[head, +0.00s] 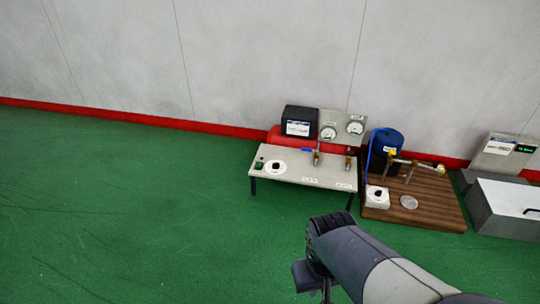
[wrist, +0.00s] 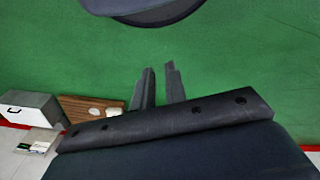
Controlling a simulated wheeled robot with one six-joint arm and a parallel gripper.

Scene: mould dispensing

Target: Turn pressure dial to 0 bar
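A low grey bench (head: 320,172) stands by the wall in the head view. A white round dial with a black knob (head: 276,167) is on its left part. A second white block with a dark knob (head: 377,197) sits on the wooden board. The labels are too small to read, so I cannot tell which is the pressure dial or where either points. Two round gauges (head: 342,130) are on the upright panel behind. My gripper (wrist: 160,69) shows two separated fingers with nothing between them, over green floor, away from both dials.
The wooden board (head: 437,214) carries brass pipework (head: 410,163) and a blue cylinder (head: 385,142). A black box with a screen (head: 299,121) and a red tank (head: 283,138) are behind the bench. A grey-white box (head: 510,207) stands right. Green floor (head: 130,210) at left is clear.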

